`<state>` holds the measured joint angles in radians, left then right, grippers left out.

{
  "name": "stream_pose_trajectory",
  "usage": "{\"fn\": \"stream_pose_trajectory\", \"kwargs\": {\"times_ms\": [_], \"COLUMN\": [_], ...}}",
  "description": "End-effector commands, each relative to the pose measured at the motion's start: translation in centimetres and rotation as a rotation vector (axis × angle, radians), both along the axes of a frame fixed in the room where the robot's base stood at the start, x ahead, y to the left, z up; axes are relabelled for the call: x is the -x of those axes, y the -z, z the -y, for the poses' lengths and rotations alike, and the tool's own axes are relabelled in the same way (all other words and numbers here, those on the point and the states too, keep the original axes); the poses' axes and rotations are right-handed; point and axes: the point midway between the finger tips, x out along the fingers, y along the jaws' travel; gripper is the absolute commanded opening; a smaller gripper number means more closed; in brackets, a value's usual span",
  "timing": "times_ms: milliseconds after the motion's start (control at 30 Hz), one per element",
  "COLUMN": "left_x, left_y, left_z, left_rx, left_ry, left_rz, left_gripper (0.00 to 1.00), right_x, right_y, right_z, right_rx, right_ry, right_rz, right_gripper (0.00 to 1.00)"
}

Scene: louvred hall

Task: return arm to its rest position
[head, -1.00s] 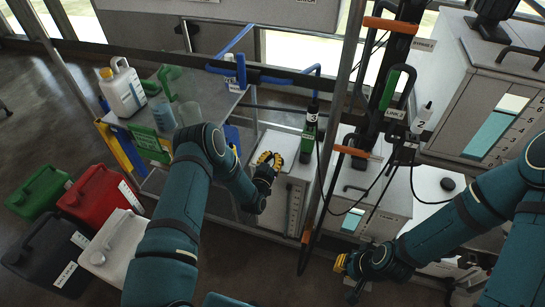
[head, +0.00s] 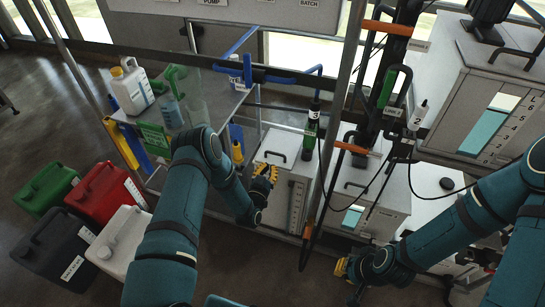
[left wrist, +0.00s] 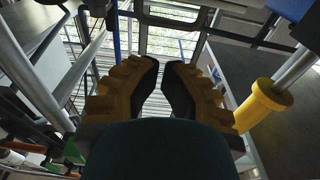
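My left arm comes in from the left in the head view. Its gripper (head: 264,179) hangs in front of the white cabinet (head: 282,158) under the rack, with yellow ribbed fingers. In the left wrist view the same gripper (left wrist: 161,64) has a narrow gap between its fingertips. Nothing shows between them, so it looks open and empty. My right arm comes in from the right, with the elbow bent. Its gripper (head: 343,267) shows only in part at the lower middle. I cannot tell whether its fingers are apart.
A metal table (head: 225,103) holds a white jug (head: 131,90). Green (head: 47,187), red (head: 101,194), black (head: 49,246) and white (head: 121,240) canisters stand on the floor at left. A yellow-ended rod (left wrist: 262,104) is beside my left gripper.

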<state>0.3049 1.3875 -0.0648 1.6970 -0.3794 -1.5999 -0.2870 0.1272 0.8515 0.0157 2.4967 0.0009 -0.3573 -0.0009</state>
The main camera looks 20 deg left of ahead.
Motion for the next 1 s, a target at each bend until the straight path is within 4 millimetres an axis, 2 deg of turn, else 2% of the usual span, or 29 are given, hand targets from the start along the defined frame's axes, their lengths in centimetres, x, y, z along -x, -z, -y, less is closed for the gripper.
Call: {"fn": "stream_pose_trajectory", "kwargs": {"times_ms": [200,467,567,667,767,867,967,1000], "left_x": [1.8,2.0,2.0,2.6,4.5,8.0,12.7,14.8], "left_y": [1.1,1.2,1.2,1.5,1.9,2.1,1.9,1.6], "left_z": [-0.1,-0.1,0.2,1.3,2.8,4.8,6.7,7.4], "left_rx": [0.0,0.001,0.014,0.051,0.107,0.171,0.232,0.255], "left_ry": [-0.001,0.0,0.007,0.027,0.054,0.08,0.102,0.109], "left_rz": [-0.001,-0.004,-0.056,-0.193,-0.406,-0.644,-0.883,-0.976], "left_gripper": [0.0,0.0,0.0,0.0,0.0,0.0,0.0,0.0], "right_x": [0.1,0.1,0.1,0.1,0.1,0.1,0.1,0.1], "right_y": [-0.2,-0.2,-0.2,-0.2,-0.2,-0.2,-0.2,-0.2], "right_z": [0.0,0.0,0.0,0.0,0.0,0.0,0.0,0.0], "right_rx": [0.0,0.0,0.0,0.0,0.0,0.0,0.0,0.0], "right_ry": [0.0,-0.001,-0.001,-0.001,-0.001,-0.001,0.0,0.0], "right_rz": [-0.001,-0.002,-0.002,-0.002,-0.002,-0.002,-0.001,-0.001], "right_gripper": [0.0,0.0,0.0,0.0,0.0,0.0,0.0,0.0]}}
